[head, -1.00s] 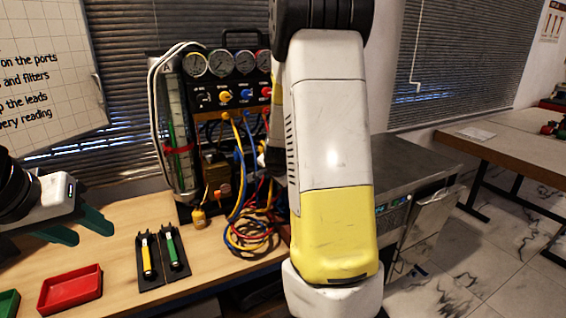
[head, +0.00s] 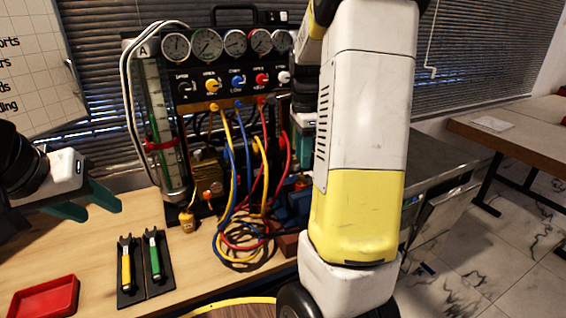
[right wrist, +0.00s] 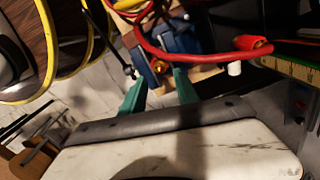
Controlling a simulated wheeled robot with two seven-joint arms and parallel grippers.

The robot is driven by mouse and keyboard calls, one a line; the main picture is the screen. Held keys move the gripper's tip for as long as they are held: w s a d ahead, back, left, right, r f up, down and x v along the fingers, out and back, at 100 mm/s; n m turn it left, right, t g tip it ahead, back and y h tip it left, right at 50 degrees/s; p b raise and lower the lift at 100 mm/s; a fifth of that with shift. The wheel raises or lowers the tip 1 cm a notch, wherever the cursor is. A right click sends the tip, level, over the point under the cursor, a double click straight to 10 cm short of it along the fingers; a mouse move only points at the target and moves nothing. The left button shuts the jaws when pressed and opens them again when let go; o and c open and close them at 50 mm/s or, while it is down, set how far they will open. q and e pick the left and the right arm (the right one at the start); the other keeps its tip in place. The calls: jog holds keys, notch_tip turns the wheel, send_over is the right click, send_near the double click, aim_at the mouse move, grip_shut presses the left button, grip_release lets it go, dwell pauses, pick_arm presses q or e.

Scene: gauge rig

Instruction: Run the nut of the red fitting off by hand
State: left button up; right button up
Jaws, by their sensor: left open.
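The gauge rig (head: 235,88) stands on the bench with yellow, blue and red hoses hanging from its ports. A small red part (head: 303,182) shows above a dark blue block (head: 298,203) beside my right arm; I cannot tell for sure that it is the red fitting, and its nut is not distinguishable. In the right wrist view a blue block (right wrist: 185,38) lies beyond my right gripper (right wrist: 160,78). Its teal fingers are apart, with no clear hold on anything. A red hose (right wrist: 190,55) crosses above them. My left gripper (head: 100,203) is open and empty over the bench.
A yellow-handled tool (head: 126,268) and a green-handled tool (head: 155,258) lie in black holders. A red tray (head: 45,297) is at the front left. Coiled hoses (head: 240,240) crowd the bench near my right arm. A grey cabinet (head: 440,165) stands at the right.

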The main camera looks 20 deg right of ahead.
aim_at(302, 176)
jog(key=shift+f, duration=2.4)
jog(key=shift+c, duration=0.5)
grip_shut()
